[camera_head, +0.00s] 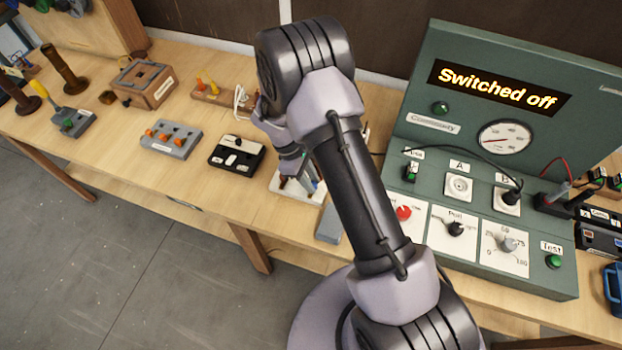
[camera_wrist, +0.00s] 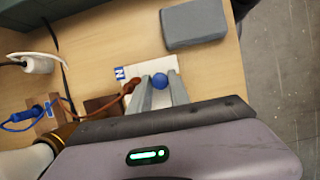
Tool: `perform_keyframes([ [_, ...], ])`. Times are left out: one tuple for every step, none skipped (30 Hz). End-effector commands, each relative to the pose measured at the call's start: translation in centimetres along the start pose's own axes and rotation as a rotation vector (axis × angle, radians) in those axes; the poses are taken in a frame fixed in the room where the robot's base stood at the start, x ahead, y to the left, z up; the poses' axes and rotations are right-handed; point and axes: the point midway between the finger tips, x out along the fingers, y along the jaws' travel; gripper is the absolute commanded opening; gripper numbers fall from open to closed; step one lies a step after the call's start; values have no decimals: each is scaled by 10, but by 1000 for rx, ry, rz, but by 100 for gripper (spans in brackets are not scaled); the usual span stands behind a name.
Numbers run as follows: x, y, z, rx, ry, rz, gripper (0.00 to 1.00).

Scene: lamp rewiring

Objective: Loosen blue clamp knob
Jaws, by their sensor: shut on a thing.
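In the wrist view a round blue clamp knob (camera_wrist: 159,82) sits between the two grey fingers of my gripper (camera_wrist: 158,79). The fingers are shut on the knob, one on each side. The knob is over a white plate (camera_wrist: 138,72) that bears a blue "N" label (camera_wrist: 120,73). A brown cord (camera_wrist: 129,88) ends close to the left finger. In the head view my gripper (camera_head: 291,170) points down at the white plate (camera_head: 287,190), and my arm hides much of this spot; I cannot make out the knob there.
A grey block (camera_wrist: 194,24) lies beside the plate. A blue plug (camera_wrist: 22,115) and a white cord piece (camera_wrist: 38,64) are at the left in the wrist view. The green test panel (camera_head: 470,125), reading "Switched off", stands at right. A black box (camera_head: 236,153) lies left of my gripper.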

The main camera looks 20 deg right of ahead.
Motion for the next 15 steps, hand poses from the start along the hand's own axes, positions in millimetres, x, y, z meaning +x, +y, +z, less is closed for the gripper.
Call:
perform_keyframes([
  [0, 0, 0, -8, -1, 3, 0],
  [0, 0, 0, -13, -1, 4, 0],
  [0, 0, 0, -18, -1, 6, 0],
  [0, -1, 0, -21, -1, 8, 0],
  [0, -1, 0, -24, -1, 9, 0],
  [0, -1, 0, -26, -1, 10, 0],
  [0, -1, 0, -27, -1, 10, 0],
  [0, -1, 0, -28, -1, 11, 0],
  [0, -1, 0, -29, -1, 11, 0],
  [0, -1, 0, -29, -1, 11, 0],
  [0, -1, 0, -29, -1, 11, 0],
  [0, -1, 0, -29, -1, 11, 0],
  [0, 0, 0, -29, -1, 11, 0],
  [0, -1, 0, -29, -1, 11, 0],
  [0, 0, 0, -29, -1, 11, 0],
])
